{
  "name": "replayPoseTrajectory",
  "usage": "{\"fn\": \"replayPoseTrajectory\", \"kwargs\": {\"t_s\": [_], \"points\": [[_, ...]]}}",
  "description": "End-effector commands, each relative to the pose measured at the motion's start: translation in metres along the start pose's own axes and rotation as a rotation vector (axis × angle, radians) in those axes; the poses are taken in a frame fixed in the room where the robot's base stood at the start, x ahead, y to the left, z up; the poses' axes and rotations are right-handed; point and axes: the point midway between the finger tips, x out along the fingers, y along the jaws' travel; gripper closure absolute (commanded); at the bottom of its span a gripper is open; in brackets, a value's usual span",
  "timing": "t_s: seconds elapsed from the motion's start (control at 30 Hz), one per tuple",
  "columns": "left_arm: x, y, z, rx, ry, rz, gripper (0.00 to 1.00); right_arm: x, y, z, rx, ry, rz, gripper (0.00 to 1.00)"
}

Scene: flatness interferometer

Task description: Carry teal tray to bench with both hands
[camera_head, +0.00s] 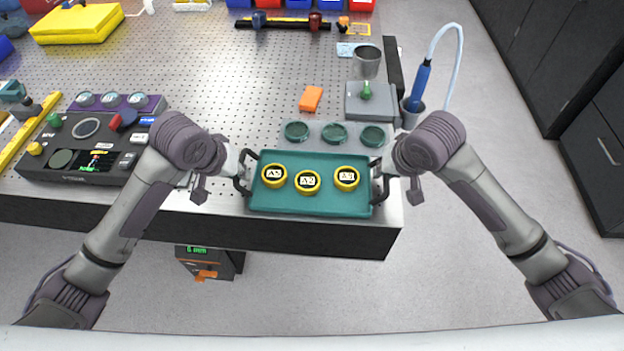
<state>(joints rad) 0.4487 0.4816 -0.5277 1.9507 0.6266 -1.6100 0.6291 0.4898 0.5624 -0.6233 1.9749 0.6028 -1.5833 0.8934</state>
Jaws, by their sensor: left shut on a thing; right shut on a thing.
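The teal tray (312,202) is level at the front right edge of the bench (225,222). I cannot tell whether it touches the bench top or is held just above it. Three yellow-rimmed round pieces sit on it, labelled A5 (274,175), A2 (307,181) and what looks like A3 (346,178). My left gripper (242,172) is shut on the tray's left handle. My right gripper (385,170) is shut on the tray's right handle. The fingertips are partly hidden by my wrists.
Three dark green round pads (334,133) lie just behind the tray. A blue pen-like tool (419,85) stands at the right edge. A control console (88,143) is at left.

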Motion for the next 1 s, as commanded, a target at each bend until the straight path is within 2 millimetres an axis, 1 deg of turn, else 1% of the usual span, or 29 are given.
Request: {"fn": "replayPoseTrajectory", "kwargs": {"t_s": [0.17, 0.27, 0.6, 0.7, 1.0], "points": [[-0.003, 0.0, -0.002, 0.0, 0.003, 0.0, 1.0, -0.003, -0.001, -0.002, 0.0, 0.003, -0.001, 1.0], [-0.008, 0.001, -0.004, 0.0, 0.003, 0.0, 1.0, -0.008, -0.002, -0.004, 0.0, 0.003, -0.001, 1.0], [-0.04, 0.008, -0.017, 0.0, 0.002, 0.0, 1.0, -0.04, -0.008, -0.017, 0.0, 0.003, 0.0, 1.0], [-0.046, 0.009, -0.019, 0.0, 0.002, 0.0, 1.0, -0.046, -0.009, -0.02, 0.0, 0.002, 0.0, 1.0], [-0.046, 0.009, -0.02, 0.0, 0.002, -0.001, 1.0, -0.046, -0.009, -0.02, 0.0, 0.003, 0.0, 1.0]]}}
